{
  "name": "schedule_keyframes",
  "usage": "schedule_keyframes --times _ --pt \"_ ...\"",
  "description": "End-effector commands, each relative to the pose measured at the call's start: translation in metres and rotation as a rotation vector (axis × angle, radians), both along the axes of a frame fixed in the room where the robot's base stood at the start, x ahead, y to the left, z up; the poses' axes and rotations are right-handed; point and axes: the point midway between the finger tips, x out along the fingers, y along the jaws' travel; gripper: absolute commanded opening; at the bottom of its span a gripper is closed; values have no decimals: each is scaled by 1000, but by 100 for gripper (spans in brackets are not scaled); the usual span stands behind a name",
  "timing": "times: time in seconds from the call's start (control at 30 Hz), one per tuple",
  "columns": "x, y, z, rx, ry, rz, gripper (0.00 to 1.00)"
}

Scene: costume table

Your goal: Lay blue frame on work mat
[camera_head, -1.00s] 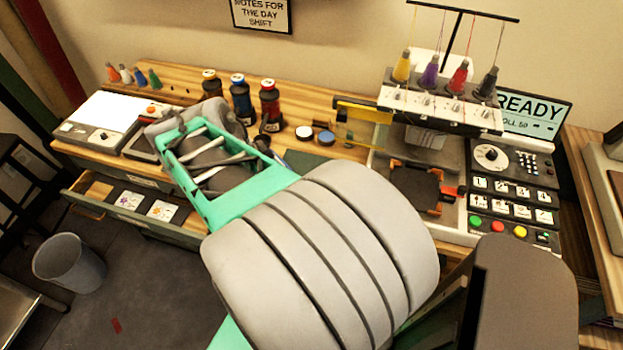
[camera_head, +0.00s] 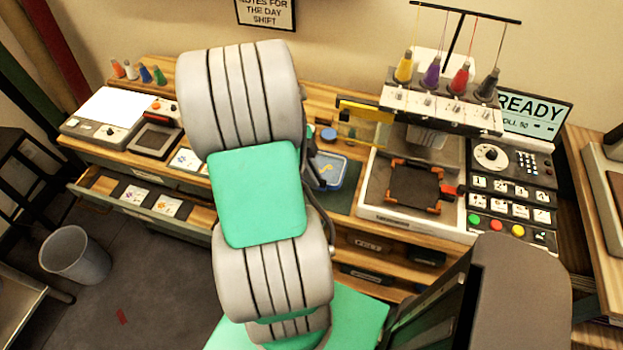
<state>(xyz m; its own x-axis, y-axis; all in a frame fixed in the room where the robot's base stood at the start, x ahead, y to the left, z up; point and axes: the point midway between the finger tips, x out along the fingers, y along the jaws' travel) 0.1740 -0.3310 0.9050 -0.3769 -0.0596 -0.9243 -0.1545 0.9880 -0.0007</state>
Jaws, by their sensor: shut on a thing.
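The blue frame (camera_head: 329,170) holds pale fabric with a small orange motif. It shows just right of my arm, over the dark green work mat (camera_head: 339,201). I cannot tell whether it touches the mat or is held slightly above it. My gripper (camera_head: 313,172) is mostly hidden behind my arm; only a dark part shows at the frame's left edge. It is shut on the blue frame, though its fingertips are not clearly visible. My arm also covers the left part of the frame and mat.
An embroidery machine (camera_head: 440,108) with a dark orange-cornered hoop (camera_head: 414,187) stands right of the mat. A yellow-edged clear panel (camera_head: 362,122) juts out behind the mat. A blue lid (camera_head: 328,134) lies behind the frame. A drawer (camera_head: 148,203) with patches is open at left.

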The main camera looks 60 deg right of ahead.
Motion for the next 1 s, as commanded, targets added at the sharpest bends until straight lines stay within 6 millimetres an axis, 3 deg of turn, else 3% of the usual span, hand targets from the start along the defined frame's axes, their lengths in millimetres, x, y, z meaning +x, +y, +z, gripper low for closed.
schedule_keyframes --times 0.2,0.37,0.7,0.73,1.0 --pt "12 -13 -25 3 3 1 0" --pt "11 -13 -48 1 1 1 0" --pt "11 -13 -55 0 -1 1 0" --pt "12 -13 -54 0 -1 1 14" --pt "11 -13 -53 0 -1 1 34"
